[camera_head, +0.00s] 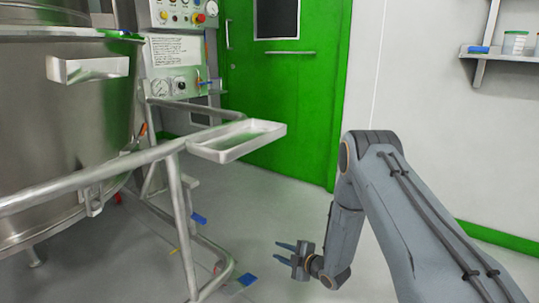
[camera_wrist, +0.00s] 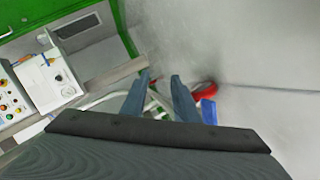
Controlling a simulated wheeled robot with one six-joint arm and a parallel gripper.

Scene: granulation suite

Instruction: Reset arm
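My gripper (camera_head: 286,254) hangs low over the floor at the end of my bent arm, right of the metal frame in the head view. Its two blue-grey fingers are apart with nothing between them. In the wrist view the gripper's fingers (camera_wrist: 160,96) also stand apart and empty. The fingers touch nothing that I can see.
A large steel vessel (camera_head: 85,120) with a tubular frame (camera_head: 178,205) and white tray (camera_head: 236,141) stands left. Behind are a control panel (camera_head: 182,85) and a green door (camera_head: 285,100). A wall shelf (camera_head: 505,55) is upper right. Open floor (camera_head: 260,200) lies before the door.

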